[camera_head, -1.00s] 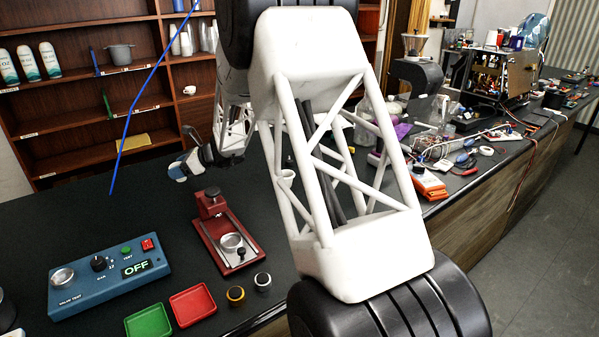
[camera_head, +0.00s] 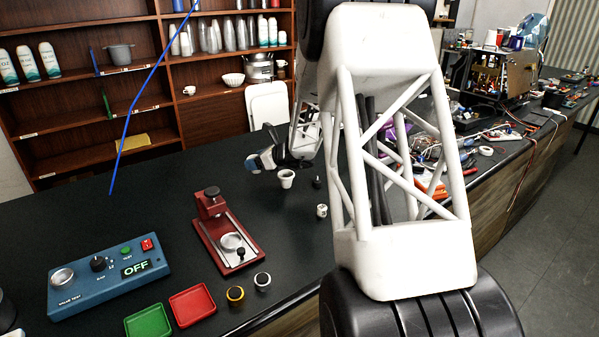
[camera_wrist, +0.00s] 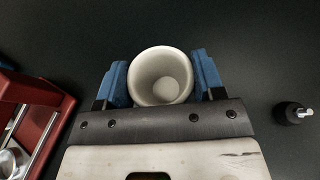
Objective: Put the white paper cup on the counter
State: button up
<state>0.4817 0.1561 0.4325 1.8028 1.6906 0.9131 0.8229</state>
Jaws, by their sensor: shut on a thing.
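The white paper cup (camera_wrist: 160,76) sits between the two blue fingers of my gripper (camera_wrist: 161,80) in the wrist view. Both fingers press its sides, and its open mouth faces the camera. The cup's base is hidden, so its height over the counter is unclear. In the head view, my gripper (camera_head: 264,160) is above the dark counter (camera_head: 130,215), behind the red press. A small white cup (camera_head: 287,178) shows close to its lower right; I cannot tell whether it is the held one.
The red press (camera_head: 228,235) stands in front. A small black object (camera_head: 317,182) and a small white item (camera_head: 322,210) are to the right. The blue control box (camera_head: 110,275), green tray (camera_head: 148,321) and red tray (camera_head: 192,304) are at front left. Bare counter lies left of the press.

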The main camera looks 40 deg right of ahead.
jog(key=shift+s+d, duration=0.15)
jog(key=shift+d, duration=0.2)
jog(key=w+d, duration=0.1)
jog(key=w, duration=0.4)
jog(key=w+d+f, duration=0.1)
jog(key=w+d, duration=0.1)
jog(key=w, duration=0.3)
jog(key=w+d, duration=0.2)
jog(key=w, duration=0.3)
jog(key=shift+w+f, duration=0.15)
jog(key=shift+f, duration=0.1)
dwell(0.3)
jog(key=shift+f, duration=1.7)
jog(key=shift+f, duration=0.2)
jog(key=o, duration=0.9)
jog(key=shift+r, duration=0.15)
